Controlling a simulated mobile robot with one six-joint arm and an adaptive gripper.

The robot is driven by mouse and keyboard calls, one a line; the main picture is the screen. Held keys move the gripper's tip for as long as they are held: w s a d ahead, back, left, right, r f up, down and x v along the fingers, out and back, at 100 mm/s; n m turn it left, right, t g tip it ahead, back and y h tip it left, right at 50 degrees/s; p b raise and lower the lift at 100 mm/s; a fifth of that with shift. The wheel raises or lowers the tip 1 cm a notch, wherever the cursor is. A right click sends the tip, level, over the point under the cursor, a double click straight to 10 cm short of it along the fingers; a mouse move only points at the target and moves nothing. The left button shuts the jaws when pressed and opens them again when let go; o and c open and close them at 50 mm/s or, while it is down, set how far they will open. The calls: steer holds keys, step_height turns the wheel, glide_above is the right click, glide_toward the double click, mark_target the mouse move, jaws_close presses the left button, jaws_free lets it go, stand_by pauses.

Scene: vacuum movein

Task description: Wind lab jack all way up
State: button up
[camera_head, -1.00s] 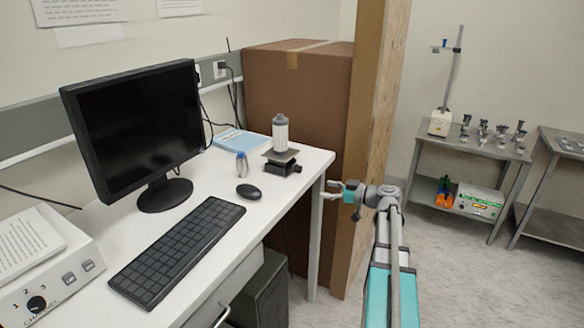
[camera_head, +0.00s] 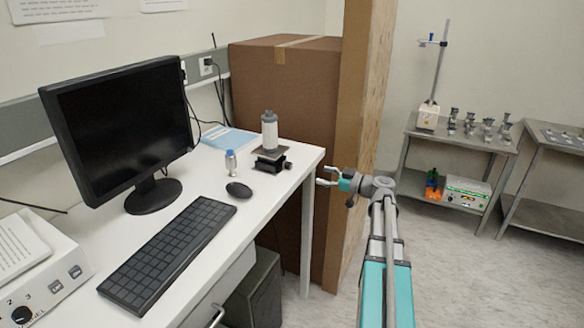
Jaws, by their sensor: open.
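The lab jack (camera_head: 270,163) stands on the white desk near its right end. It looks low, with a small gap between its top plate and dark base. A grey and white bottle (camera_head: 269,131) stands upright on the plate. A small dark knob (camera_head: 288,165) shows at the jack's right side. My gripper (camera_head: 323,175) is open and empty, just off the desk's right edge. It points left toward the jack and is clearly apart from it.
A small blue-capped bottle (camera_head: 231,165), a mouse (camera_head: 239,190), a keyboard (camera_head: 168,252) and a monitor (camera_head: 118,120) are on the desk (camera_head: 205,262). A large cardboard box (camera_head: 285,100) stands behind the desk's end. Metal carts (camera_head: 455,140) stand at the right, with open floor before them.

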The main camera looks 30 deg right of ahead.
mark_target(292, 166)
steer(key=x, duration=1.2)
steer(key=shift+a, duration=0.1)
jaws_close()
steer(key=shift+w+d, duration=0.15)
steer(key=shift+d, duration=0.2)
steer(key=shift+a, duration=0.25)
